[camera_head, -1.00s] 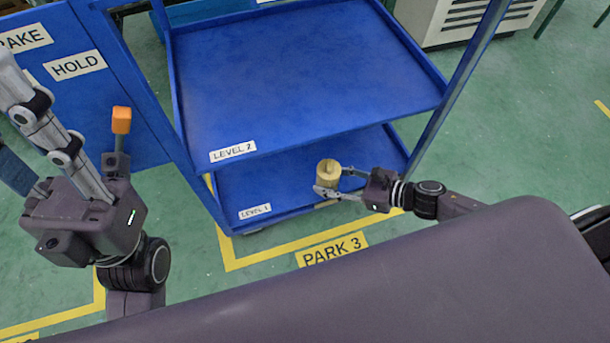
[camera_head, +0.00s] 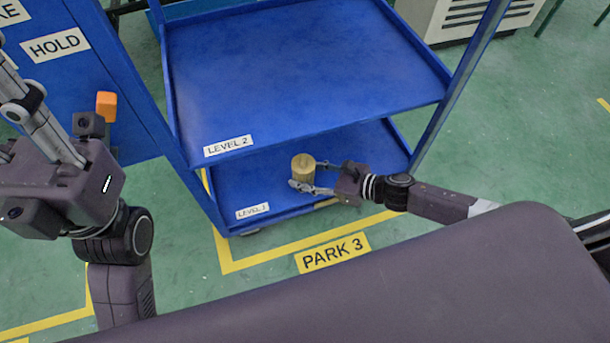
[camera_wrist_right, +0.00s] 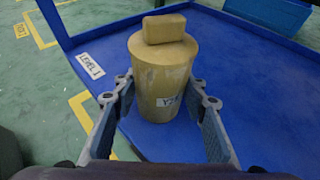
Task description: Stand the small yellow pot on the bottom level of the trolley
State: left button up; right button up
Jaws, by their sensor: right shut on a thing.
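The small yellow pot (camera_head: 303,170) is a cylinder with a block-like knob on its lid. It is upright over the blue bottom shelf, marked LEVEL 1 (camera_head: 255,187), of the trolley. My right gripper (camera_head: 308,178) reaches in from the right and is shut on the pot. In the right wrist view the pot (camera_wrist_right: 163,90) stands between the two fingers, its label partly visible. I cannot tell whether its base touches the shelf. My left gripper (camera_head: 30,95) is at the far left, away from the trolley; its fingertips are not clear.
The LEVEL 2 shelf (camera_head: 290,75) overhangs the bottom shelf. A trolley post (camera_head: 462,80) rises on the right. A blue HOLD panel (camera_head: 85,85) stands at left. An orange block (camera_head: 106,105) shows near my left arm. The bottom shelf is otherwise bare where visible.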

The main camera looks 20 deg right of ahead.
jog(key=shift+r, duration=0.1)
jog(key=o, duration=0.8)
jog(key=shift+f, duration=0.25)
jog(key=shift+o, duration=0.2)
